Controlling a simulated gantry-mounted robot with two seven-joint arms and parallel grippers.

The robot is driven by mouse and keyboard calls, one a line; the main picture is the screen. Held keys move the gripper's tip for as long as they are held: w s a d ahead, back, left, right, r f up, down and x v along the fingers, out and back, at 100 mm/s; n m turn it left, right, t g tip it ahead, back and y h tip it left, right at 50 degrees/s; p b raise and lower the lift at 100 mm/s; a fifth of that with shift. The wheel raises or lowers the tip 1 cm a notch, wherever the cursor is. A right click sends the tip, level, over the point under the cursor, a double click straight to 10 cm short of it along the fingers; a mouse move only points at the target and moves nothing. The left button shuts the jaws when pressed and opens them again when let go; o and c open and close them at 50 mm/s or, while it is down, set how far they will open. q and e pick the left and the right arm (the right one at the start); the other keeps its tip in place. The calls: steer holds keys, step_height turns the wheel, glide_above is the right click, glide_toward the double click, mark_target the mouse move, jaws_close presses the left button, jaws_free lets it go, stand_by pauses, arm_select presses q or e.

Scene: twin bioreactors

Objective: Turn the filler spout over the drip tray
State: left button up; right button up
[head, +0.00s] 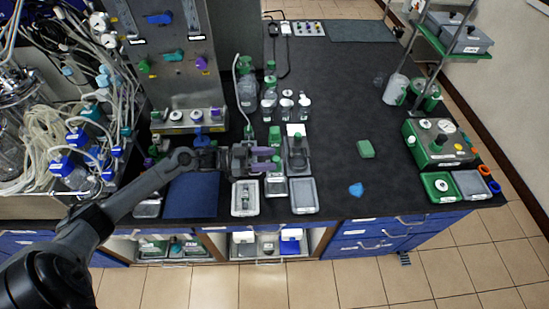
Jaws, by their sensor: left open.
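My left gripper (276,159) reaches in from the left over the bench, with its purple-padded fingers apart and pointing right. Its tips are close to a small grey upright unit (298,158) that seems to be the filler; I cannot tell whether they touch it. The spout is too small and too crowded by the gripper to make out, so its direction is unclear. A grey shallow tray (304,207) lies in front of this unit and may be the drip tray. A similar pale tray (245,211) lies to its left. My right gripper is not in view.
Capped bottles (268,103) stand behind the gripper. A dark blue pad (191,196) lies under my left arm. A green sponge (365,149) and a blue piece (356,189) lie on clear bench to the right. A green control box (437,146) stands at the far right.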

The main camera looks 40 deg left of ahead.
arm_select(q)
steer(key=v, duration=0.8)
steer(key=shift+d+r, duration=0.1)
steer(key=shift+d, duration=0.05)
